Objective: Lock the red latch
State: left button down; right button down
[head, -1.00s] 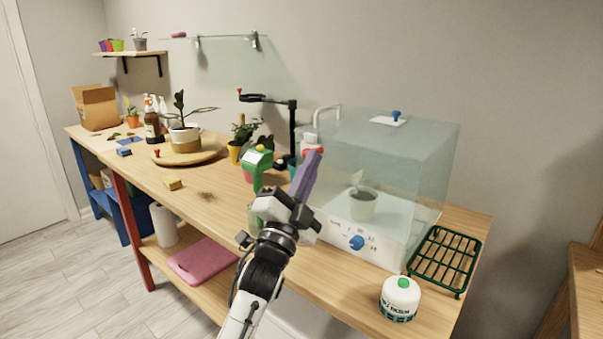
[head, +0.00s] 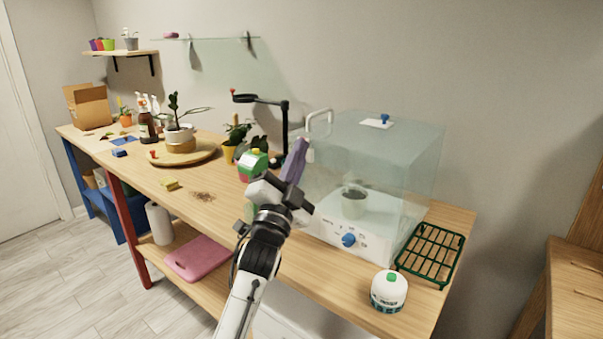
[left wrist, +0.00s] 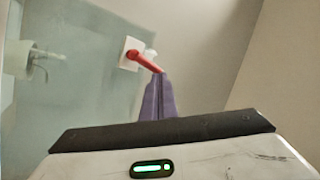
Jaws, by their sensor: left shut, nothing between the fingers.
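The red latch (left wrist: 146,62) shows in the left wrist view as a red lever on a white plate, on the wall of the clear glass case (head: 400,160). The lever slants down to the right. My left gripper (left wrist: 158,98) has its purple fingers closed together with nothing between them. Their tips are right at the lever's lower end; I cannot tell if they touch. In the head view the left gripper (head: 297,158) is at the case's near left side and hides the latch. My right gripper is not in view.
A green-and-white bottle (head: 254,165) and a black stand (head: 284,130) are close to the gripper.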

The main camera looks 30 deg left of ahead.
pick_arm(q)
jog(key=shift+d, duration=0.1)
jog(key=b+v, duration=0.1)
jog(key=v, duration=0.6)
jog(key=shift+s, duration=0.2)
jog(key=shift+f, duration=0.1)
